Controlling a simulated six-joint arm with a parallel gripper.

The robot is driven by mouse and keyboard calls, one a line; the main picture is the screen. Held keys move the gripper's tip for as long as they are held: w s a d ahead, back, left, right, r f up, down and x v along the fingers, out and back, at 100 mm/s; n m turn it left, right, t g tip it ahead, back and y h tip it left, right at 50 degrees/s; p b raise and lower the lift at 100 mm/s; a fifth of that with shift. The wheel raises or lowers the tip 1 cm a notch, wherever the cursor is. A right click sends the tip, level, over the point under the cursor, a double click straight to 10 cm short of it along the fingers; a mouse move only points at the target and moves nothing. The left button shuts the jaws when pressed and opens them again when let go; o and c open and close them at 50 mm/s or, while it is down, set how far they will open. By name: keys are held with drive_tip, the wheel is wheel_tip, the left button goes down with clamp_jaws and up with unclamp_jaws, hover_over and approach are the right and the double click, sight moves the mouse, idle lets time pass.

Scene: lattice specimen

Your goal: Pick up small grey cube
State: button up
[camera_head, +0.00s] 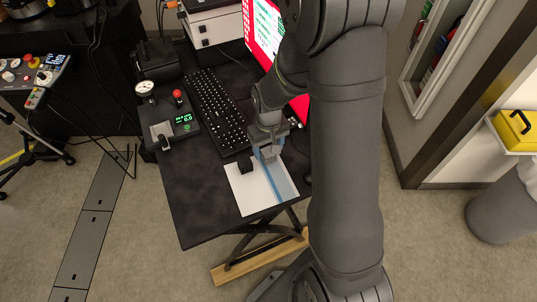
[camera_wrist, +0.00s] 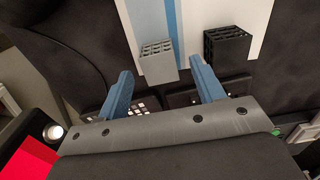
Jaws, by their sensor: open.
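The small grey cube (camera_wrist: 158,62) is a light grey lattice block on a white sheet (camera_wrist: 193,15) with a blue stripe. In the wrist view it lies between the lines of my gripper's two blue fingers (camera_wrist: 161,70), just beyond their tips, with gaps on both sides. The fingers are spread and hold nothing. In the head view my gripper (camera_head: 268,152) is low over the sheet (camera_head: 245,195), and I cannot clearly make out the grey cube there. A black lattice cube (camera_wrist: 228,47) stands to the right of the grey one; it also shows in the head view (camera_head: 246,166).
A keyboard (camera_head: 215,110) and a device with a green display (camera_head: 172,122) lie on the dark table (camera_head: 195,205), left of the sheet. A red-edged screen (camera_head: 262,30) stands behind. The table's front left is clear.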

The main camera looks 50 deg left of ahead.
drive_tip(key=shift+f, duration=1.35)
drive_tip(key=shift+c, duration=0.2)
drive_tip(key=c, duration=1)
drive_tip(key=shift+r, duration=0.1)
